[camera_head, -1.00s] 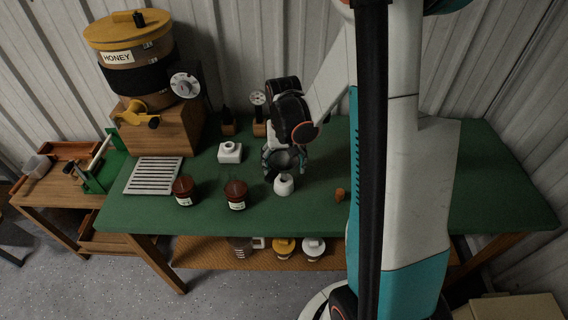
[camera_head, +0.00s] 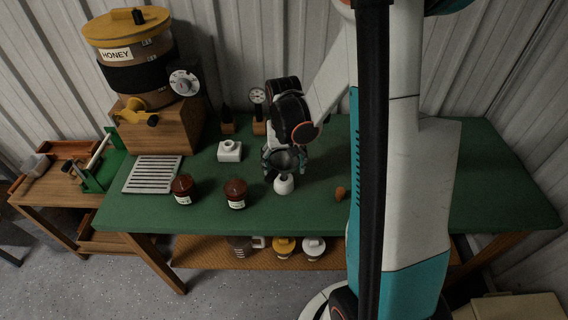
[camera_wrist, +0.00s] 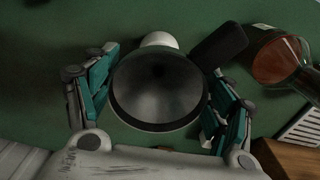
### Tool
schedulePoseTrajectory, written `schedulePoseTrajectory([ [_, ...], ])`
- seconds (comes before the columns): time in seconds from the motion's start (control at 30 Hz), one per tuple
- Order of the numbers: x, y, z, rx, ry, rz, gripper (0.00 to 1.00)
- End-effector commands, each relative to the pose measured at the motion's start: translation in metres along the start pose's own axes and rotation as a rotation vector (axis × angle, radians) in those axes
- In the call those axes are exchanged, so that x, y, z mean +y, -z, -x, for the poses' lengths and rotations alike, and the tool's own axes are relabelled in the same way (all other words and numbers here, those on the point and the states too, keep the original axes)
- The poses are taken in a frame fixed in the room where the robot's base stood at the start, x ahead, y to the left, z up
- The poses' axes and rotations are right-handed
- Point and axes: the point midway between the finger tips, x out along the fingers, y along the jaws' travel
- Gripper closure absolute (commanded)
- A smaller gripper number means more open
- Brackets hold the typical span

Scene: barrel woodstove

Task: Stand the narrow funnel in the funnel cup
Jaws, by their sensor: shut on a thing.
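My gripper (camera_head: 285,158) is shut on the narrow funnel (camera_wrist: 158,88), a dark grey cone. In the wrist view its wide mouth faces the camera between the two teal-padded fingers, and its spout is hidden. The small white funnel cup (camera_head: 283,185) stands on the green bench directly below the funnel in the head view. In the wrist view a pale rounded part of the cup (camera_wrist: 159,40) shows past the funnel's rim. I cannot tell whether the spout is inside the cup.
Two dark red jars (camera_head: 236,194) (camera_head: 183,189) and a slatted grate (camera_head: 153,175) lie left of the cup. A white square block (camera_head: 230,151) and a gauge (camera_head: 258,110) stand behind. A small orange-brown piece (camera_head: 340,194) lies right. The bench's front middle is clear.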

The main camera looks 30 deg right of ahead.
Motion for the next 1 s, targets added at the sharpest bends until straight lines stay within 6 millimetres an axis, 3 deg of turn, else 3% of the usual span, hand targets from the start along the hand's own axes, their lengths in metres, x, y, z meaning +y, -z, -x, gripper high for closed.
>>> schedulePoseTrajectory([
  [1.0,0.000,0.000,-0.019,0.000,0.000,0.000,0.58],
])
